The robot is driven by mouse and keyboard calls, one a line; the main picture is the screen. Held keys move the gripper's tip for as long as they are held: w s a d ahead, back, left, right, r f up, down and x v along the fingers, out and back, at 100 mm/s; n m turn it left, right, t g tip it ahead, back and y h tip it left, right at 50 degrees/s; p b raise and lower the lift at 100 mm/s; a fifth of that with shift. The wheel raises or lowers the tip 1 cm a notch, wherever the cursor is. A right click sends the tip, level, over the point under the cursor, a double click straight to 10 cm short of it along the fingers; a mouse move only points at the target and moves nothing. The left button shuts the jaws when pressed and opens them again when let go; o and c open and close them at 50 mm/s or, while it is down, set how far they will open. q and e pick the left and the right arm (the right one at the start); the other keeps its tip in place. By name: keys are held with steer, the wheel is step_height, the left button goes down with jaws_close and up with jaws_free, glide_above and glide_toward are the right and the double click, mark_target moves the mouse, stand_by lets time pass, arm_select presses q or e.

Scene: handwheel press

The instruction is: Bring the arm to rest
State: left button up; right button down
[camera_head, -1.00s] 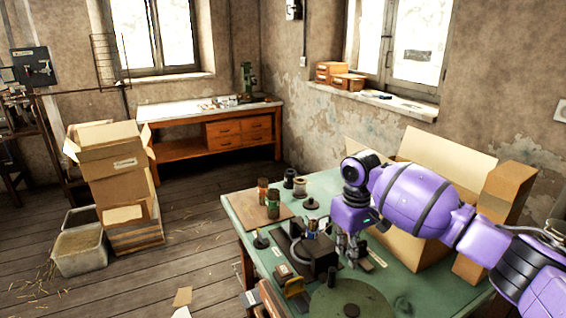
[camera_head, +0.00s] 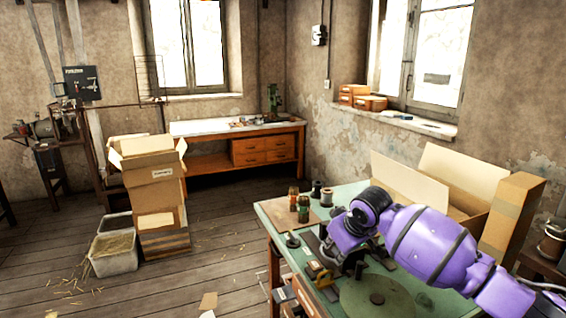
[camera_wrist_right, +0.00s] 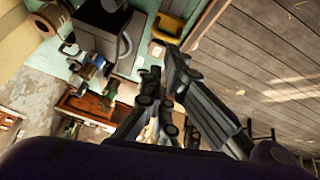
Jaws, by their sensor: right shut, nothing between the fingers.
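My right arm (camera_head: 425,245), purple with dark bands, reaches in from the lower right over the green worktable (camera_head: 437,302). In the head view its gripper is mostly hidden below the wrist. The right wrist view shows the dark fingers of my right gripper (camera_wrist_right: 164,72), shut and empty. A dark block-shaped device (camera_wrist_right: 100,22) on the green table is beside the fingers in that view. I cannot tell whether anything touches them. My left gripper is in neither view.
Open cardboard boxes (camera_head: 507,225) stand behind my arm. Bottles (camera_head: 303,208) and spools (camera_head: 326,197) stand at the table's far left. Floor left of the table is mostly open.

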steer(key=s+a+f+t+y, duration=0.3)
steer(key=s+a+f+t, duration=0.3)
steer(key=s+f, duration=0.55)
steer(key=s+d+f+m+g+h, duration=0.1)
steer(key=s+d+f+m, duration=0.1)
steer(key=s+f, duration=0.4)
steer(key=s+d+f+m+g+h, duration=0.1)
steer(key=s+d+f, duration=0.4)
steer(key=s, duration=1.1)
steer(key=s+d+f+m+g+h, duration=0.1)
steer(key=s+d+f+m+h, duration=0.1)
steer(key=s+f, duration=0.7)
steer(key=shift+s+d+f+m, duration=0.25)
steer(key=shift+s+d+m, duration=0.4)
steer(key=shift+s, duration=0.6)
